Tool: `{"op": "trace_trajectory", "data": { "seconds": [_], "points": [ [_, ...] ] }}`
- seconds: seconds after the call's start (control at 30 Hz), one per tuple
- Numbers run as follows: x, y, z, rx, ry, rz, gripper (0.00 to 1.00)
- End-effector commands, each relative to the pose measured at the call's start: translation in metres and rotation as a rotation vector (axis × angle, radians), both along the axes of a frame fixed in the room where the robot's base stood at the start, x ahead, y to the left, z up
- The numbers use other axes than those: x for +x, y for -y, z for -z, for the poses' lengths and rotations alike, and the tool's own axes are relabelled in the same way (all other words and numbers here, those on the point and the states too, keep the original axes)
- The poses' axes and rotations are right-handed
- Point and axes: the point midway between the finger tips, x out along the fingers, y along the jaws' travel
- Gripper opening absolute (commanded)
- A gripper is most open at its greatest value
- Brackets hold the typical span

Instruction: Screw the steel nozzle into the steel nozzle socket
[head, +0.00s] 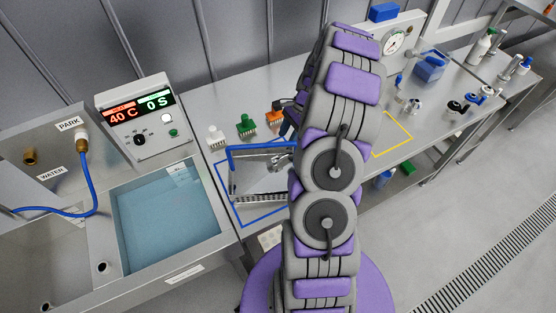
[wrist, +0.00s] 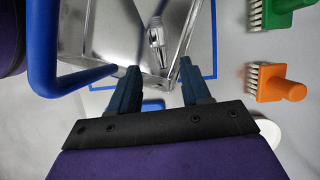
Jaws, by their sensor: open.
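My gripper (wrist: 159,68) shows in the wrist view with its two dark fingers spread apart. Its fingertips are over the near edge of a steel tray-like unit (wrist: 95,30) with a blue tubular handle (wrist: 42,60). A small shiny steel fitting (wrist: 157,38) lies in that unit, ahead of the gap between the fingers and apart from them. I cannot tell whether this fitting is the nozzle or the socket. In the head view the unit (head: 245,182) stands inside a blue outline, and the steel fitting (head: 280,160) shows beside my arm. My arm hides most of the gripper there.
White (head: 216,138), green (head: 246,126) and orange (head: 275,117) brushes stand behind the unit. A water basin (head: 168,215) and a control box (head: 140,122) are at left. A yellow outline (head: 397,143) and several small fittings are to the right of my arm.

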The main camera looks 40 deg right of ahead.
Motion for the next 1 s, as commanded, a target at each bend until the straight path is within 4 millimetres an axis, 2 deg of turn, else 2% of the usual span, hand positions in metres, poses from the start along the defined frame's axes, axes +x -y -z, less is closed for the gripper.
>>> {"op": "trace_trajectory", "data": {
  "seconds": [0.1,0.3,0.57,0.7,0.8,1.0],
  "points": [
    [0.001,-0.014,0.022,-0.003,-0.002,-0.003,0.48],
    [0.003,-0.031,0.045,-0.007,-0.004,-0.005,0.48],
    [0.004,-0.03,0.065,0.008,-0.016,-0.01,0.48],
    [0.006,-0.034,0.09,0.013,-0.027,-0.013,0.48],
    [0.006,-0.037,0.101,0.011,-0.021,-0.011,0.48],
    [0.004,-0.042,0.107,0.002,-0.012,-0.007,0.48]
  ]
}}
